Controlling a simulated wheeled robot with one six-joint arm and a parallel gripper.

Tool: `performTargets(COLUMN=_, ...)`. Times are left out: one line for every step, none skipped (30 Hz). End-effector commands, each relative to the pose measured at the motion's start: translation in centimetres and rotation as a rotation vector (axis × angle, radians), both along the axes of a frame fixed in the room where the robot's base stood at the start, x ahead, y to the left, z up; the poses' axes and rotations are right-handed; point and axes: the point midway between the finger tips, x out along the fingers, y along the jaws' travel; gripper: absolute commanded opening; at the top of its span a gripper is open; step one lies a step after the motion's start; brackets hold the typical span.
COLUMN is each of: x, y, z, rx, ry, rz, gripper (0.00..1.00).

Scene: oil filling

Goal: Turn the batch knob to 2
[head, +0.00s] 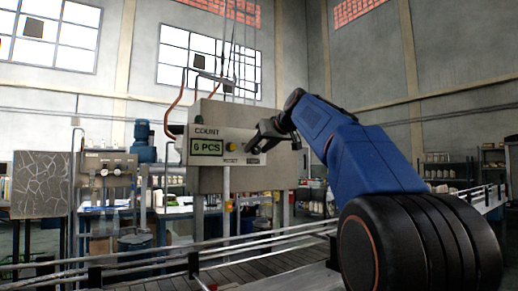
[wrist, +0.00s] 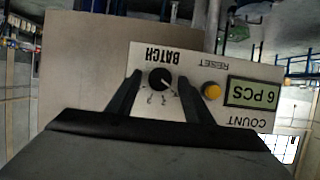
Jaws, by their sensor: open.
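The batch knob (wrist: 161,78) is a round black dial with a white pointer mark on a pale panel. It shows upside down in the wrist view, with BATCH lettering above it and small scale numbers below it. The numbers are too small to read surely, so I cannot tell the setting. My gripper (wrist: 158,88) is open, with one dark finger on each side of the knob and a gap showing on both sides. In the head view my gripper (head: 262,138) is in front of the panel and hides the knob.
The control box (head: 240,180) carries a COUNT display (head: 207,147) reading 6 PCS. A yellow RESET button (wrist: 211,91) sits close beside one finger. A railed conveyor (head: 200,268) runs below the box. A grey panel (head: 40,183) stands at the left.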

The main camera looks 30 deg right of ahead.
Motion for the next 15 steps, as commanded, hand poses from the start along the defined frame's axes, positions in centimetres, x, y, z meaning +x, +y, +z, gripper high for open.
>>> performTargets(x=0.0, y=0.0, z=0.01, rx=0.0, ry=0.0, rz=0.0, gripper=0.47)
performTargets(x=-0.01, y=0.0, z=0.01, rx=0.0, ry=0.0, rz=0.0, gripper=0.47)
performTargets(x=-0.01, y=-0.01, z=0.0, rx=0.0, ry=0.0, rz=0.0, gripper=0.47)
performTargets(x=-0.01, y=-0.01, z=0.0, rx=0.0, ry=0.0, rz=0.0, gripper=0.47)
performTargets(x=-0.01, y=-0.01, z=0.0, rx=0.0, ry=0.0, rz=0.0, gripper=0.47)
performTargets(x=-0.01, y=-0.01, z=0.0, rx=0.0, ry=0.0, rz=0.0, gripper=0.37)
performTargets(x=-0.01, y=-0.02, z=0.0, rx=0.0, ry=0.0, rz=0.0, gripper=0.3)
performTargets(x=-0.02, y=-0.02, z=0.01, rx=0.0, ry=0.0, rz=0.0, gripper=0.23)
performTargets(x=-0.02, y=-0.02, z=0.01, rx=0.0, ry=0.0, rz=0.0, gripper=0.13)
performTargets(x=-0.02, y=-0.02, z=0.01, rx=0.0, ry=0.0, rz=0.0, gripper=0.06)
performTargets(x=-0.02, y=-0.02, z=0.01, rx=0.0, ry=0.0, rz=0.0, gripper=0.06)
performTargets(x=-0.02, y=-0.02, z=0.01, rx=0.0, ry=0.0, rz=0.0, gripper=0.06)
performTargets(x=-0.02, y=-0.02, z=0.01, rx=0.0, ry=0.0, rz=0.0, gripper=0.06)
performTargets(x=-0.02, y=-0.02, z=0.0, rx=0.001, ry=0.0, rz=0.0, gripper=0.06)
performTargets(x=-0.02, y=-0.03, z=0.0, rx=0.003, ry=0.0, rz=0.0, gripper=0.06)
